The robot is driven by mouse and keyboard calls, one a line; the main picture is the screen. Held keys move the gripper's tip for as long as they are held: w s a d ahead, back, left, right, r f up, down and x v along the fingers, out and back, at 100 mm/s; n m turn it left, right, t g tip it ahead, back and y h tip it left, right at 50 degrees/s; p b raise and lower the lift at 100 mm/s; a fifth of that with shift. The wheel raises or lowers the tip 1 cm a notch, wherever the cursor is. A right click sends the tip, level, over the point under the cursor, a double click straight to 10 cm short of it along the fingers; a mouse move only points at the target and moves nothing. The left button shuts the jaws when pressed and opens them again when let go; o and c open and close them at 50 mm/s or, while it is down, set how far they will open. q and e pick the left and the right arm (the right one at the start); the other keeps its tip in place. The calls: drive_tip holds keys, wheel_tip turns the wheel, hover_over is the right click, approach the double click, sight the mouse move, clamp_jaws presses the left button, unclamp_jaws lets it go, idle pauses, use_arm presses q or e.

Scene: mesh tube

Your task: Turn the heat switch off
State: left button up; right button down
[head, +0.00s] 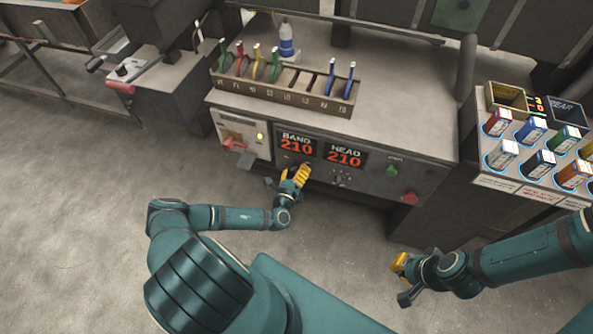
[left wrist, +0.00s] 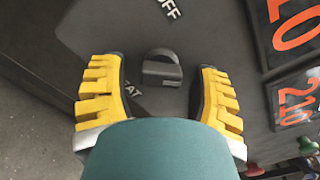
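The heat switch (left wrist: 162,70) is a small dark knob with a raised grip on the dark panel. In the left wrist view it sits between and just beyond the fingertips of my left gripper (left wrist: 158,88), with no visible contact. That gripper is open, its yellow ridged fingers on either side. The word OFF shows above the knob, and a partly hidden label ending in AT is below it. In the head view my left gripper (head: 296,174) is at the panel below the BAND display and hides the knob. My right gripper (head: 400,277) is open and empty, away from the machine.
The BAND display (head: 297,144) and HEAD display (head: 344,154) both read 210. Another small control (head: 341,180) is below HEAD. Green (head: 391,170) and red (head: 410,197) buttons are farther right. A tool rack (head: 285,94) stands on the machine top.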

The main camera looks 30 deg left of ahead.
use_arm(q)
clamp_jaws()
drive_tip(key=shift+r, duration=0.1)
drive_tip(key=n, duration=0.4)
drive_tip(key=shift+r, duration=0.1)
drive_tip(key=n, duration=0.4)
drive_tip(key=shift+r+n, duration=0.1)
drive_tip(key=shift+n, duration=0.2)
drive_tip(key=n+b, duration=0.1)
drive_tip(key=n, duration=0.3)
drive_tip(key=shift+r+n, duration=0.1)
drive_tip(key=shift+n, duration=0.2)
drive_tip(key=n+b, duration=0.1)
drive_tip(key=n, duration=0.3)
drive_tip(key=shift+r+n, duration=0.15)
drive_tip(key=shift+n, duration=0.15)
